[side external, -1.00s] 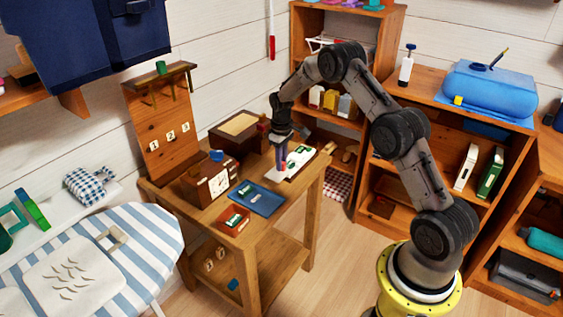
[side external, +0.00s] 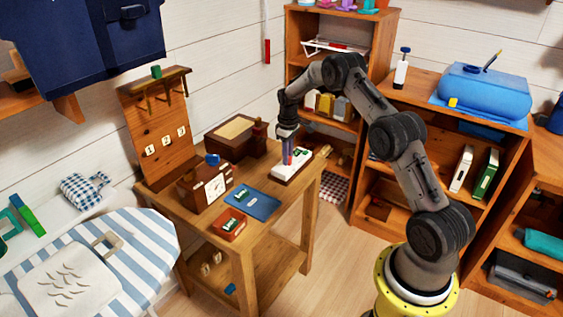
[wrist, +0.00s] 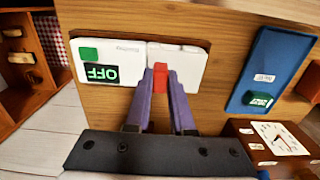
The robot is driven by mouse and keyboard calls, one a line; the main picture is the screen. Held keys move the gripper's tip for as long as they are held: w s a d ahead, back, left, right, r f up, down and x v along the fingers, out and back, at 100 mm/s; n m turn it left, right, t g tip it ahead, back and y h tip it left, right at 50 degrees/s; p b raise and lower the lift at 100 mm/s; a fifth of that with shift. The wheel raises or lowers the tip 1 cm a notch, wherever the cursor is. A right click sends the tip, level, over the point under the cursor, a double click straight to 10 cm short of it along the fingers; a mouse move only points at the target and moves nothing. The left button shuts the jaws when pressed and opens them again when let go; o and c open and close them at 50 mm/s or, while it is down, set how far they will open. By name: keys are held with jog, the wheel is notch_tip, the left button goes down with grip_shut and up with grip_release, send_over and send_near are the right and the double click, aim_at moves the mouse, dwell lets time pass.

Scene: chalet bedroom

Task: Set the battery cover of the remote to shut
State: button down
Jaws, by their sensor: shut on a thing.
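The white remote (wrist: 108,62) lies on the wooden table, with a green button and a dark display reading "OFF". It also shows in the side external view (side external: 303,156). Its white battery cover (wrist: 190,62) sits at the right end in the wrist view, against the body with a thin seam between them. A red tab (wrist: 160,77) stands on the cover near that seam. My gripper (wrist: 161,72) is shut on the red tab, its purple fingers on either side. The fingers hide part of the cover, and I cannot tell whether it is fully seated.
A blue mat (side external: 253,204) with a small green item lies beside the remote. A reddish-brown box (side external: 229,224), a wooden clock (side external: 206,186) and a brown box with a tan top (side external: 237,132) also stand on the table. An upright peg board (side external: 160,135) is at the back left.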

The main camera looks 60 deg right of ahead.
jog(key=shift+d, duration=0.15)
jog(key=c, duration=0.8)
grip_release()
jog(key=shift+o, duration=0.2)
notch_tip(320, 180, up, 14)
jog(key=shift+f, duration=0.1)
